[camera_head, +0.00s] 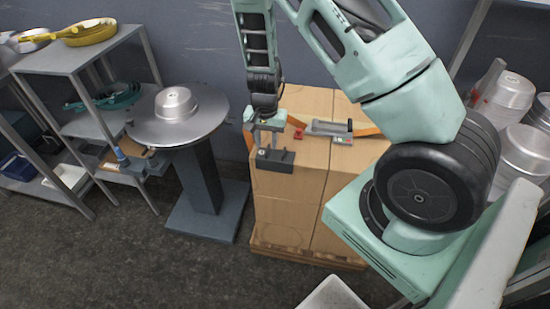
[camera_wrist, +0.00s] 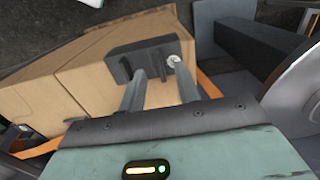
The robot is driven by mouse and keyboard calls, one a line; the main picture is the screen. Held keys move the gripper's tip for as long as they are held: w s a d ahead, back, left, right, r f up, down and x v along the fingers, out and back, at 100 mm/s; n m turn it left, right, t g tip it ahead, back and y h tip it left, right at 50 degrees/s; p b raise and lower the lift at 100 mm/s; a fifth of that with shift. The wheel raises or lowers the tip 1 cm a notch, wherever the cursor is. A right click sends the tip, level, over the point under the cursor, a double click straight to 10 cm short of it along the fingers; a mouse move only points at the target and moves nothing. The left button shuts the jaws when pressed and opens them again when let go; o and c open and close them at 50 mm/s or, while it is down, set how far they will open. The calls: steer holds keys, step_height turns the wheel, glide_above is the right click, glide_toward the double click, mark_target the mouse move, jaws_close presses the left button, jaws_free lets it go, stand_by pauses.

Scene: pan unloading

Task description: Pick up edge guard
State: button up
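The edge guard (camera_head: 276,160) looks like a dark grey block with upright ribs. In the head view it is at the front left of the boxes' top. It also shows in the wrist view (camera_wrist: 152,52), beyond my fingers. My gripper (camera_head: 266,142) points down over it. In the wrist view my two fingers (camera_wrist: 153,76) are apart, with the guard's ribs between or just past their tips. Whether both fingers press on the ribs is not clear. I cannot tell whether the guard rests on the box edge or is held just above it.
Cardboard boxes (camera_head: 285,205) are stacked on a pallet. A grey tool (camera_head: 328,128), an orange strap (camera_head: 368,132) and a small red piece (camera_head: 298,133) lie on top. A round table (camera_head: 150,132) with a metal pan (camera_head: 176,103) stands left. Shelves (camera_head: 75,55) are farther left, and metal pans (camera_head: 510,95) stand right.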

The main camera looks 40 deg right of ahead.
mark_target(267, 151)
steer(key=shift+f, duration=1.55)
jaws_close()
steer(key=shift+r, duration=0.1)
steer(key=shift+s+r, duration=0.3)
steer(key=shift+s, duration=0.05)
steer(key=s+r+p, duration=0.2)
steer(key=s+r, duration=0.5)
steer(key=s, duration=0.6)
steer(key=shift+r, duration=0.15)
